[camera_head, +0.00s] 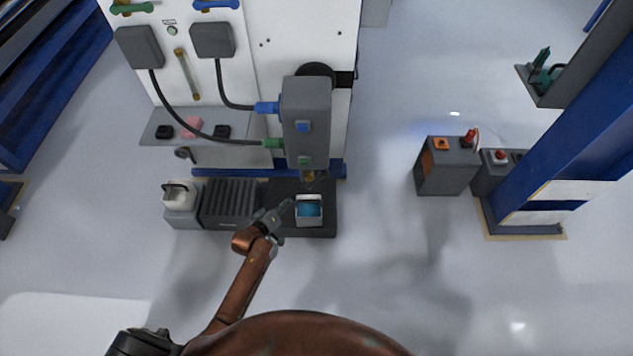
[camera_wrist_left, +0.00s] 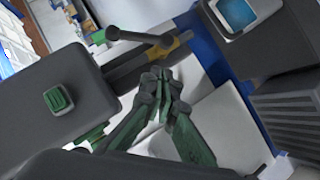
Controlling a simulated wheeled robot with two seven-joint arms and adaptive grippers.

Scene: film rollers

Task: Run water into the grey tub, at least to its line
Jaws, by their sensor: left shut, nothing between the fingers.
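The grey tub (camera_head: 309,223) stands on a dark base under the grey dispenser (camera_head: 306,105), with blue water in it. The tub's line is too small to make out. It also shows in the left wrist view (camera_wrist_left: 265,9) at the top right. A brass spout (camera_head: 312,176) is at the dispenser's bottom, with a dark lever (camera_wrist_left: 138,37) beside it in the wrist view. The dispenser has a blue button (camera_head: 303,127) and a green button (camera_head: 304,161). My left gripper (camera_head: 287,204) is shut and empty, just left of the tub. My right gripper is not in view.
A ribbed dark box (camera_head: 231,203) and a grey box with a white-topped container (camera_head: 180,196) stand left of the tub. Hoses run from the white wall panel to the dispenser. A grey box (camera_head: 447,166) stands to the right; the floor between is clear.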

